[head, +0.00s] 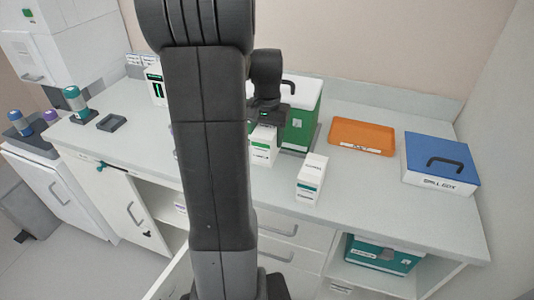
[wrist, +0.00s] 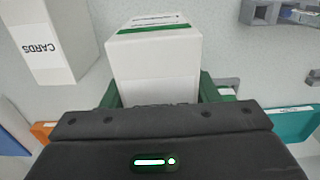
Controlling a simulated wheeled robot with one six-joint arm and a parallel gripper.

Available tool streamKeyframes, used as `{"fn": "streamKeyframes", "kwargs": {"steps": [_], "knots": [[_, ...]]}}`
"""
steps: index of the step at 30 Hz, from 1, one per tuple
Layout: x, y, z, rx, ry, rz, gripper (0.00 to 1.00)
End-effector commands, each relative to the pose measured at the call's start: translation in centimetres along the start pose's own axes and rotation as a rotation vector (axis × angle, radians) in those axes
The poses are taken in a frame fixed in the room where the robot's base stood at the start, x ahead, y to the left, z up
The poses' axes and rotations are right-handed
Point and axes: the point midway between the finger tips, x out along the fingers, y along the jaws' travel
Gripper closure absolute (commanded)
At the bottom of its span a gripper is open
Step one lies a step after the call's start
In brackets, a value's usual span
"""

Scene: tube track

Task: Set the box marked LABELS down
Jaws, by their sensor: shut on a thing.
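My gripper (head: 268,118) is shut on a white box (head: 263,146) with a green band, in front of the green bin. In the wrist view the same white box (wrist: 155,62) stands out between the green fingers, its green stripe at the far end. The lettering on it is mostly hidden by my gripper, so I cannot read its marking. The box is at or just above the counter (head: 370,190); I cannot tell if it touches. A second white box (head: 311,180) stands to its right, apart from it. A box marked CARDS (wrist: 52,45) shows in the wrist view.
A green bin (head: 300,125) with a white lid is close behind the held box. An orange tray (head: 362,136) and a blue case (head: 440,162) lie to the right. A small grey tray (head: 111,122) and a teal-topped container (head: 76,103) are at left. Counter is clear at front right.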

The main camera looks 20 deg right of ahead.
Motion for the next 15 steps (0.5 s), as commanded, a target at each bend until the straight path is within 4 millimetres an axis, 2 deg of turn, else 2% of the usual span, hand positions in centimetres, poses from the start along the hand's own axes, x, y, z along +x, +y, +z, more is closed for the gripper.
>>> {"fn": "streamKeyframes", "kwargs": {"steps": [3, 8, 15], "knots": [[2.0, 0.0, 0.1, 0.0, -0.002, 0.001, 0.71], [3.2, 0.0, 0.0, 0.0, 0.0, 0.0, 0.71], [6.6, 0.0, 0.0, 0.0, -0.002, 0.001, 0.71]]}}
